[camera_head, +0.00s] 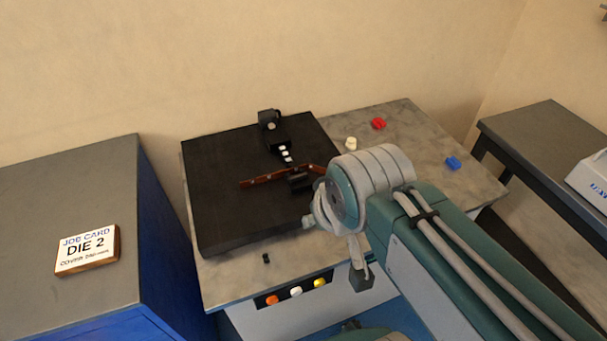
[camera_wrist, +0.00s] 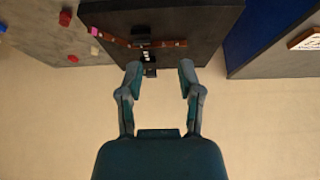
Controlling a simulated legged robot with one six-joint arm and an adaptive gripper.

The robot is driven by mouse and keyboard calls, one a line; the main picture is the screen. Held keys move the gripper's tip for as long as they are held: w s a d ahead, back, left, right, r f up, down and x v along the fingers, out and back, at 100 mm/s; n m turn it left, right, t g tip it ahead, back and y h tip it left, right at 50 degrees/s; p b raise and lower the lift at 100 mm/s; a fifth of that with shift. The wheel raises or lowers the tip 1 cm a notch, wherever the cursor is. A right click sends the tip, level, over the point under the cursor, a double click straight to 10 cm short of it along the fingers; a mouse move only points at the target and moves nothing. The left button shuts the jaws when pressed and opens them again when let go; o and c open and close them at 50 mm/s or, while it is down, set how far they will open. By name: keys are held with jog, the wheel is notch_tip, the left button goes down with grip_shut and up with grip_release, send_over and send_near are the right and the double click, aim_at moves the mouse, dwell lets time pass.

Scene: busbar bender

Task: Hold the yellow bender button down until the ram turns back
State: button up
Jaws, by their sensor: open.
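The yellow button (camera_head: 320,283) is on the front face of the bender bench, at the right end of a row of three buttons. Nothing touches it in the head view. The black bender mechanism (camera_head: 277,140) stands at the back of a black plate (camera_head: 215,190), with white marks along it. A copper-brown bar (camera_head: 262,182) lies across the plate in front of it, slightly bent. It also shows in the wrist view (camera_wrist: 118,41). My gripper (camera_wrist: 160,76) is open and empty in the wrist view. In the head view my arm hides part of the bench.
An orange button (camera_head: 272,299) and a white button (camera_head: 296,291) sit left of the yellow one. Red (camera_head: 378,123), cream (camera_head: 351,143) and blue (camera_head: 453,163) pieces lie on the bench. A "DIE 2" job card (camera_head: 88,250) stands on the left cabinet.

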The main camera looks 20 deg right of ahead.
grip_shut()
dwell(1.0)
